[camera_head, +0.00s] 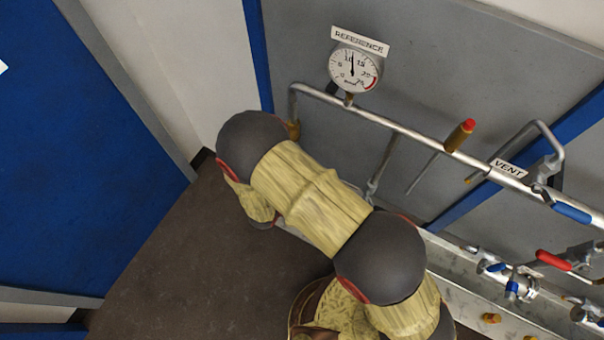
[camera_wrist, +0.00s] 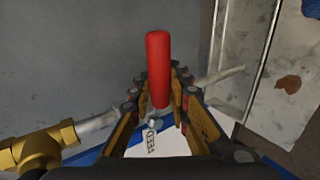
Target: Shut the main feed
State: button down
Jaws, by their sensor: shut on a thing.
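In the wrist view, a red lever handle (camera_wrist: 158,60) sits between the fingers of my gripper (camera_wrist: 161,88). The gripper is shut on the handle, and the handle's rounded end sticks out past the fingertips. A white tag reading FEED (camera_wrist: 152,137) shows just below the handle, between the fingers. The valve body under the handle is mostly hidden by my gripper. In the head view my arm covers this spot, and neither my gripper nor the held handle can be made out there.
A silver pipe runs across the grey panel (camera_head: 440,60), with a REFERENCE gauge (camera_head: 354,69), a red-tipped brass fitting (camera_head: 460,135) and a VENT tag (camera_head: 508,168). Blue (camera_head: 571,212) and red (camera_head: 554,260) levers are at right. A brass fitting (camera_wrist: 40,148) is left of my gripper.

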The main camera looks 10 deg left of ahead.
jog(key=shift+r, duration=0.1)
jog(key=c, duration=1.7)
grip_release()
jog(key=shift+c, duration=0.2)
jog(key=shift+o, duration=0.3)
jog(key=v, duration=1.2)
